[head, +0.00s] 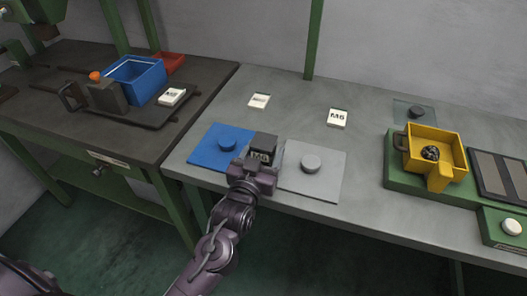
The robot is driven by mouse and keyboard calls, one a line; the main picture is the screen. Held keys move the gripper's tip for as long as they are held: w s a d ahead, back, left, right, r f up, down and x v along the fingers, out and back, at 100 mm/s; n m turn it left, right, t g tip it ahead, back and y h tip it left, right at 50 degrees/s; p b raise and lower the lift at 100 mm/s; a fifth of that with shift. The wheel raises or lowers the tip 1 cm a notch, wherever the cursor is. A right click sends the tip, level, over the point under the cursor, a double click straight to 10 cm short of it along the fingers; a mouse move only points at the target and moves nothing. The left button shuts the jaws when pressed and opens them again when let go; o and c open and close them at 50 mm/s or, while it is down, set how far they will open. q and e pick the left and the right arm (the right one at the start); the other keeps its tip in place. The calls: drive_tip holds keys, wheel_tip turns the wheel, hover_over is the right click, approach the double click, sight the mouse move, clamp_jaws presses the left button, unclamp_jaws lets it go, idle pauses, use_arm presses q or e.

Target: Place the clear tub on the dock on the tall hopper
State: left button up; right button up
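My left gripper (257,168) is at the front of the grey table, between the blue pad and the grey pad. At its tip is a small dark block-like thing (263,143) with a faint label and a pale, see-through-looking side. It may be the clear tub, but the gripper hides much of it. I cannot tell whether the fingers are closed on it. A yellow tub (452,146) with dark pieces in it sits on a green base (395,183) at the right. I cannot tell which thing is the tall hopper. My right gripper is not in view.
A blue pad (206,150) and a grey pad (325,176) each have a round knob. A see-through pad (400,108) lies behind the yellow tub. White label blocks (337,118) stand farther back. A blue bin (140,85) is on the dark left bench.

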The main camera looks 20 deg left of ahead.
use_arm(q)
drive_tip(key=shift+o, duration=0.8)
drive_tip(key=shift+r, duration=0.1)
